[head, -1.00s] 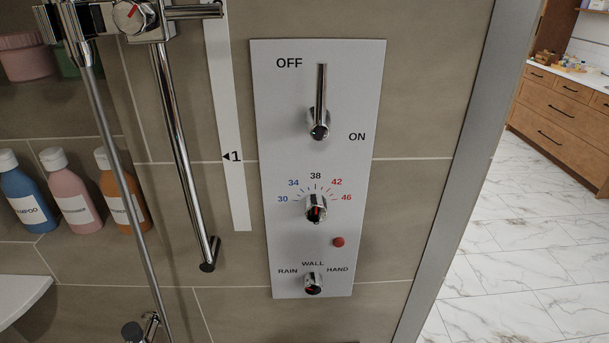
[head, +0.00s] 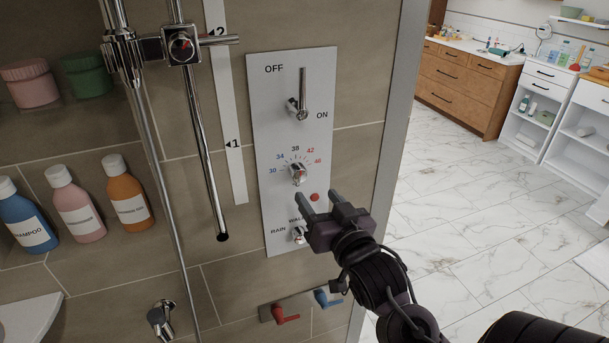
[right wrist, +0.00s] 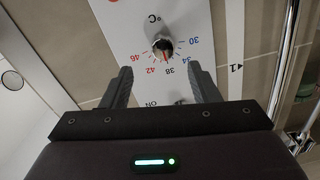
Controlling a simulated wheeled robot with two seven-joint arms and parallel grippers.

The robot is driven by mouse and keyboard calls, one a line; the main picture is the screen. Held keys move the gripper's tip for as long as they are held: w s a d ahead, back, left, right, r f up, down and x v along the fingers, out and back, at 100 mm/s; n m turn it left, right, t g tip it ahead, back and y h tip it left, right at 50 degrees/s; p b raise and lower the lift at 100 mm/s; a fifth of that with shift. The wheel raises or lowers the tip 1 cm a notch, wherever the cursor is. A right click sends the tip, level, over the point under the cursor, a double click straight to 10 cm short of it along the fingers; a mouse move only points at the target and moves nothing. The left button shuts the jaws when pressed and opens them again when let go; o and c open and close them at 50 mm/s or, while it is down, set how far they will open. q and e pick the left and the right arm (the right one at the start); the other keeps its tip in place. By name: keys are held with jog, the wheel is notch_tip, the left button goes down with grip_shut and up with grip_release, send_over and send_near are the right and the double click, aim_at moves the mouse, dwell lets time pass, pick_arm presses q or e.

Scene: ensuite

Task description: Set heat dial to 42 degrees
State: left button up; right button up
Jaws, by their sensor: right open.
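The heat dial (head: 298,174) is a chrome knob with a red mark, on a pale wall panel (head: 259,115). Its scale runs from 30 to 46. In the right wrist view the scale is upside down; the dial (right wrist: 163,45) shows its red mark pointing at about 38. My right gripper (head: 320,194) is open and empty, just below and right of the dial in the head view. In the right wrist view its two fingers (right wrist: 164,78) are spread with the dial beyond them, apart from it. My left gripper is not in view.
Above the dial is the OFF/ON lever (head: 302,92). A chrome shower rail (head: 206,150) stands left. Red (head: 285,314) and blue (head: 327,298) levers sit lower down.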

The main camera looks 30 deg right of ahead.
aim_at(301, 175)
jog(key=w, duration=0.4)
jog(key=w+d, duration=0.1)
jog(key=w, duration=0.1)
jog(key=shift+w+r, duration=0.3)
jog(key=shift+w+f, duration=0.1)
jog(key=shift+w, duration=0.3)
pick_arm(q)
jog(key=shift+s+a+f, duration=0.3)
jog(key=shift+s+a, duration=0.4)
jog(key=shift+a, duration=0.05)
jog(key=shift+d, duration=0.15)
pick_arm(e)
jog(key=c, duration=1)
